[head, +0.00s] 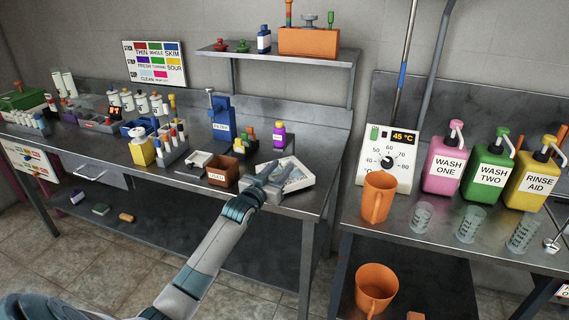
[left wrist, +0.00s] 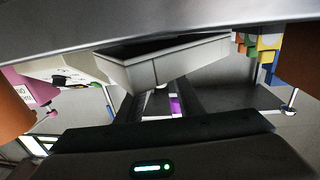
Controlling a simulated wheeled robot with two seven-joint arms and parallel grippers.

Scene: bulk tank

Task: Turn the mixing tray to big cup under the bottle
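A pale grey tray (head: 300,180) lies at the right end of the left bench, in front of the small purple bottle (head: 279,136). I take it for the mixing tray; its cups cannot be made out. My left gripper (head: 262,183) is at the tray's left side and covers part of it. In the left wrist view a grey tray-like body (left wrist: 165,65) crosses close in front of my left gripper (left wrist: 160,100). Its dark fingers show with a purple and white patch between them; their grip is unclear. My right gripper is out of view.
A brown box (head: 222,170) stands just left of my gripper, with a blue dispenser (head: 221,118) behind. On the right bench stand an orange jug (head: 378,197), a temperature dial (head: 388,160), clear cups (head: 421,217) and a pink wash bottle (head: 446,165). A gap separates the benches.

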